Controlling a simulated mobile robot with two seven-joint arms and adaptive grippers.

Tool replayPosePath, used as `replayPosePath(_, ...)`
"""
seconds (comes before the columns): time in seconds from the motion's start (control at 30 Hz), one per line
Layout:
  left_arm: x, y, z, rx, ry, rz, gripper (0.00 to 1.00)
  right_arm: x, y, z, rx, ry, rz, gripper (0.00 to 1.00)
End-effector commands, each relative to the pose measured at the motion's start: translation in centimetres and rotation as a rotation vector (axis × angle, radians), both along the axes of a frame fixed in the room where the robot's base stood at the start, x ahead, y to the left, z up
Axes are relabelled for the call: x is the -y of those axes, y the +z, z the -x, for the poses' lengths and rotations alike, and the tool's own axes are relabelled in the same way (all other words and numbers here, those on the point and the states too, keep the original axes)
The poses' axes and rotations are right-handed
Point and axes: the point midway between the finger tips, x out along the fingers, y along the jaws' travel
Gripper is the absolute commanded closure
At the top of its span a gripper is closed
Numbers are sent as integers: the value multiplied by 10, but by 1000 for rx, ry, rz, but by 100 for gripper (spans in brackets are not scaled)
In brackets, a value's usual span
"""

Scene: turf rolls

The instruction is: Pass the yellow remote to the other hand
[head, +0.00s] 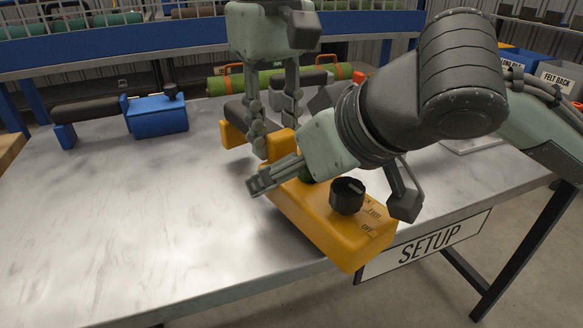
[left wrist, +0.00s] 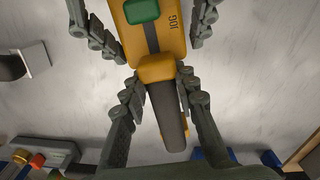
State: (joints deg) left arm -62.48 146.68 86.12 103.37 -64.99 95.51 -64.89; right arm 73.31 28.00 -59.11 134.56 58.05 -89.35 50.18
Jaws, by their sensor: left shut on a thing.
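The yellow remote (head: 372,232), a long box with a black knob and a dark handle, is held tilted above the near part of the metal table. My left gripper (head: 276,140) comes down from the top and is shut on its handle end. In the left wrist view the remote (left wrist: 172,38) shows a green button and "JOG" lettering, with my left fingers (left wrist: 160,85) on both sides of the handle end. My right gripper (head: 335,192) reaches in from the right, with its fingers on both sides of the box body. Whether they press on it cannot be told.
A blue remote-like tool (head: 157,115) with a dark handle lies at the table's back left. A green turf roll (head: 222,85) with orange bands lies behind the table. A "SETUP" sign (head: 430,243) hangs on the front edge. The left of the table is clear.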

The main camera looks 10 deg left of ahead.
Motion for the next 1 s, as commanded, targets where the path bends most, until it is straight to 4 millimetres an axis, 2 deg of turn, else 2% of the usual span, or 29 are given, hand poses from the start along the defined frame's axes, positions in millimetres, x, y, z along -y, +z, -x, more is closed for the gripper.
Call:
replayPosePath(0.07, 0, 1, 0, 1, 0, 1, 100, 0, 0, 0, 0, 0, 0, 39)
replayPosePath(0.4, 1, 1, 0, 2, 0, 4, 100, 0, 0, 1, -1, 1, -1, 82)
replayPosePath(0.43, 1, 1, 0, 2, 0, 4, 69, -1, 1, 0, 2, 2, -3, 82)
replayPosePath(0.6, 1, 1, 0, 1, 0, 3, 48, 0, 1, 0, 2, 1, -2, 82)
replayPosePath(0.87, 0, 1, 0, 0, 0, 1, 47, 0, 1, 0, 2, 0, -2, 82)
replayPosePath(1.0, -9, 9, -7, 18, -17, 38, 47, 0, 1, 0, 2, 0, -2, 82)
